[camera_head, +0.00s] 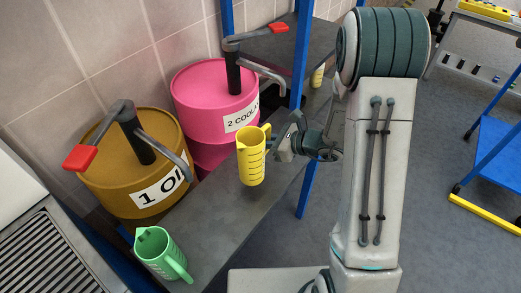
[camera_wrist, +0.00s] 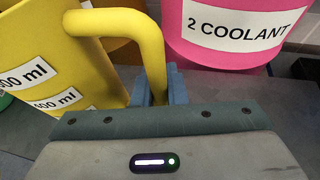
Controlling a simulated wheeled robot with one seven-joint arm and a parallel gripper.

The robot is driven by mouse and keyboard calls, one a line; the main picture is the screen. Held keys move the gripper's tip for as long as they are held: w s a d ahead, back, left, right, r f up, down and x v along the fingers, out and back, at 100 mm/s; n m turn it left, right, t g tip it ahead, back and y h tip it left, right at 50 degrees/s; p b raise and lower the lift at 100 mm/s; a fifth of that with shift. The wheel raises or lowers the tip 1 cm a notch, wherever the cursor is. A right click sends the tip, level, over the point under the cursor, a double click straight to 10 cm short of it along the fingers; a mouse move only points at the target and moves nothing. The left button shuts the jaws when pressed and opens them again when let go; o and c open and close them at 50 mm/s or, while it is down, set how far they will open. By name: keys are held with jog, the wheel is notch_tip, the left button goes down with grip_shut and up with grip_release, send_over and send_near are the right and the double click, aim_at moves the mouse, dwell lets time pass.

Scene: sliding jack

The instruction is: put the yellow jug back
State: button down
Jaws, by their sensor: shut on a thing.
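The yellow jug (camera_head: 251,160) is upright at the grey bench, in front of the pink drum; I cannot tell whether its base touches the surface. My gripper (camera_head: 277,138) comes from the right and is shut on the jug's handle. In the wrist view the yellow jug (camera_wrist: 60,65) fills the left side with its ml labels, and its handle runs down between the blue fingers of my gripper (camera_wrist: 160,92). The fingertips are partly hidden behind the handle and gripper body.
A pink drum (camera_head: 205,100) labelled "2 COOLANT" and an ochre drum (camera_head: 105,180) labelled "1 OIL" stand behind, each with a red-handled pump. A green jug (camera_head: 160,254) stands front left. A blue post (camera_head: 301,60) rises close to my arm. Grey bench surface (camera_head: 215,225) is clear between the jugs.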

jog(key=shift+w+a+f, duration=0.15)
jog(key=shift+f, duration=0.65)
jog(key=shift+w+a+f, duration=0.1)
jog(key=shift+f, duration=0.65)
jog(key=shift+w+a+f, duration=0.15)
jog(key=shift+f, duration=0.65)
jog(key=shift+f, duration=0.2)
jog(key=c, duration=1.5)
grip_release()
jog(key=shift+o, duration=0.2)
